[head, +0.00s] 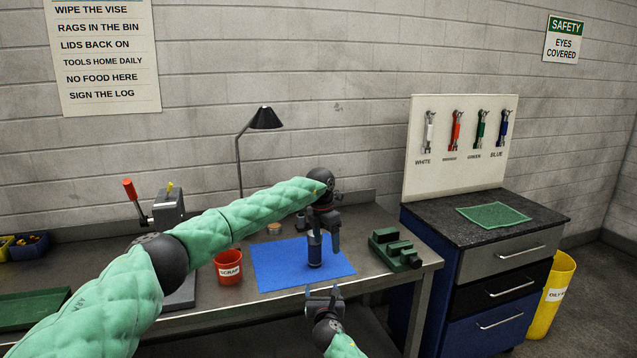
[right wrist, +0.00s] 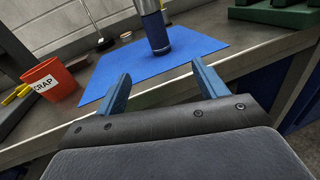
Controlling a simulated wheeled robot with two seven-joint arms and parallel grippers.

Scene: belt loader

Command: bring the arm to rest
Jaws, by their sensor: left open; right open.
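My left arm, in a green quilted sleeve, reaches across the bench in the head view. Its gripper (head: 323,232) points down, open, at the top of a dark blue cylinder (head: 315,256). The cylinder stands upright on a blue mat (head: 275,266); I cannot tell whether the fingers touch it. My right gripper (head: 323,291) is lower, by the bench's front edge, open and empty. In the right wrist view its two blue fingers (right wrist: 160,82) are spread apart, pointing toward the mat (right wrist: 195,48) and the cylinder (right wrist: 157,33), with a clear gap before them.
A red scrap cup (head: 228,268) stands left of the mat and a green block fixture (head: 396,250) right of it. A black lamp (head: 264,119) stands behind. At right are a drawer cabinet (head: 510,262), a tool board (head: 458,178) and a yellow bin (head: 551,300).

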